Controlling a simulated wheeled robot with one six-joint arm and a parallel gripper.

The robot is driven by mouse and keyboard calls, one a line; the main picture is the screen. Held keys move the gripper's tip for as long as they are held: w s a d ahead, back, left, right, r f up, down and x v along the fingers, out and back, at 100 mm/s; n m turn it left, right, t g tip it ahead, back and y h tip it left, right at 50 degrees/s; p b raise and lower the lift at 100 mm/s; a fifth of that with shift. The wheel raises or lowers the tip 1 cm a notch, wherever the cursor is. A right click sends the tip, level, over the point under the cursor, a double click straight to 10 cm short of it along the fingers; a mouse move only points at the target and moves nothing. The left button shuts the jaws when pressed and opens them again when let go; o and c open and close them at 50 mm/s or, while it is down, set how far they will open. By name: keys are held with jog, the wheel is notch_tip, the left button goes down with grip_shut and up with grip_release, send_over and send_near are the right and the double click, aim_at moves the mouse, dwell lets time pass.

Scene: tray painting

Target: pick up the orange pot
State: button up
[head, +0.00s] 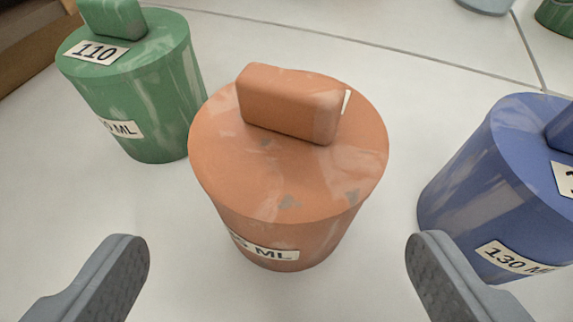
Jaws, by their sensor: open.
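The orange pot (290,180) stands upright in the middle of the head view. It has a flat lid with a block-shaped handle (285,103) on top and a white label (265,249) low on its front, reading "ML" at its end. My gripper (277,262) is open and empty, with one grey finger at the lower left and one at the lower right. The fingertips are on the near side of the pot, one to each side, and do not appear to touch it.
A green pot (150,95) labelled 110 stands at the back left, close to the orange pot. A blue pot (490,180) labelled 130 ML stands at the right, near the right finger. A brown wooden edge (30,40) is at the top left. The pale floor between is clear.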

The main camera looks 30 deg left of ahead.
aim_at(290, 231)
jog(key=shift+w+r+x, duration=0.1)
jog(key=shift+w+x, duration=0.05)
jog(key=shift+x, duration=1.2)
jog(key=shift+w+r+x, duration=0.1)
jog(key=shift+x, duration=1.25)
jog(key=shift+d, duration=0.15)
jog(key=c, duration=1.3)
jog(key=shift+r, duration=0.15)
